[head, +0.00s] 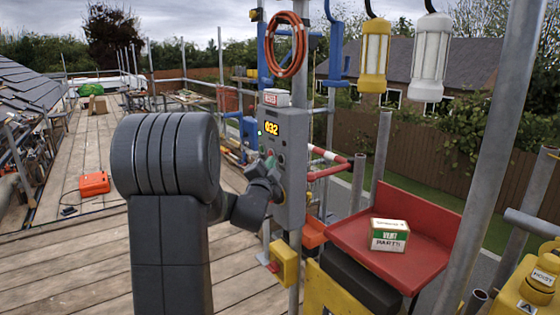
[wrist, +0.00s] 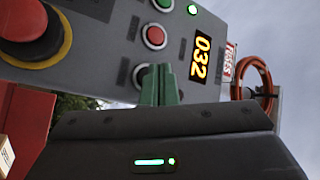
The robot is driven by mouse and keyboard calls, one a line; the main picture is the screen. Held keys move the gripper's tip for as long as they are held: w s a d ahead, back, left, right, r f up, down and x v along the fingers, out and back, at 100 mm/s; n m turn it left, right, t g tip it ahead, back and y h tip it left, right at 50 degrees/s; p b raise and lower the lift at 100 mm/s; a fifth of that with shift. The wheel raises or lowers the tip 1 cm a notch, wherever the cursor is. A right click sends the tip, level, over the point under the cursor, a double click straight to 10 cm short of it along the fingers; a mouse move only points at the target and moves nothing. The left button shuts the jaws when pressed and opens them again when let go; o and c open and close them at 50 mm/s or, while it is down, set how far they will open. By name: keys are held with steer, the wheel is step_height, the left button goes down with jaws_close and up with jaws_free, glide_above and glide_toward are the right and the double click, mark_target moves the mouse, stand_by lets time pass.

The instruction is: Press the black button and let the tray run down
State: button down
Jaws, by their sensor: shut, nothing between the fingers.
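My gripper (head: 274,180) is shut and empty, close to the front of the grey control box (head: 291,132). In the wrist view its fingertips (wrist: 160,72) overlap a dark round button (wrist: 139,76), seemingly the black button, in line below the red button (wrist: 154,37) and the green button (wrist: 165,5). The fingers hide most of it; I cannot tell whether they touch it. The red tray (head: 436,208) stands to the right in the head view, holding a green and white box (head: 389,235). The display (wrist: 201,58) reads 032.
A large red knob (wrist: 28,22) sits on the same panel. An orange coil (head: 287,45) hangs above the box. Scaffold poles stand around the box and tray. The plank deck (head: 90,255) is mostly clear at left, with an orange case (head: 95,184) on it.

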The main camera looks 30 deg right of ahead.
steer(key=shift+d+f+b, duration=0.1)
steer(key=shift+d+b, duration=0.1)
steer(key=shift+b, duration=0.2)
steer(key=shift+d, duration=0.2)
stand_by(0.3)
